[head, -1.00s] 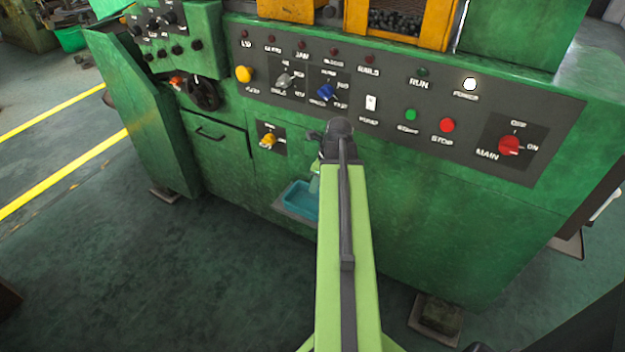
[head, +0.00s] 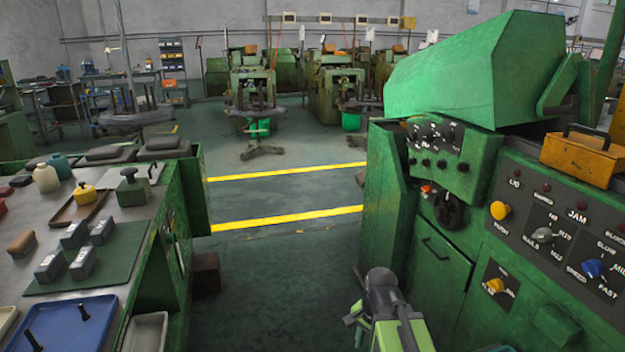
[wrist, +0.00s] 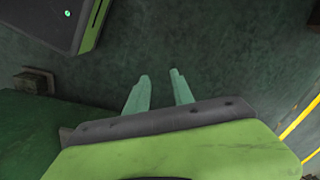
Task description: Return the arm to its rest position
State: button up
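My arm (head: 385,300) shows at the bottom of the head view, right of centre, low beside the green machine (head: 440,270). My gripper shows in the wrist view (wrist: 160,76) with its two pale green fingers apart and only dark green floor between them. It holds nothing. In the head view the fingers are mostly hidden behind the wrist.
A workbench (head: 125,235) with blocks, bottles and a blue tray (head: 65,325) stands at the left. The green machine with its knob panel (head: 570,230) is close at the right. Clear floor (head: 280,265) with yellow lines lies between them.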

notch_tip(320, 180, up, 16)
jog(key=s+d+n+p, duration=0.1)
jog(key=n+p, duration=0.8)
jog(key=p, duration=0.6)
jog(key=shift+s+d+f+h+p, duration=0.15)
jog(key=shift+s+h+p, duration=0.15)
jog(key=shift+p, duration=0.1)
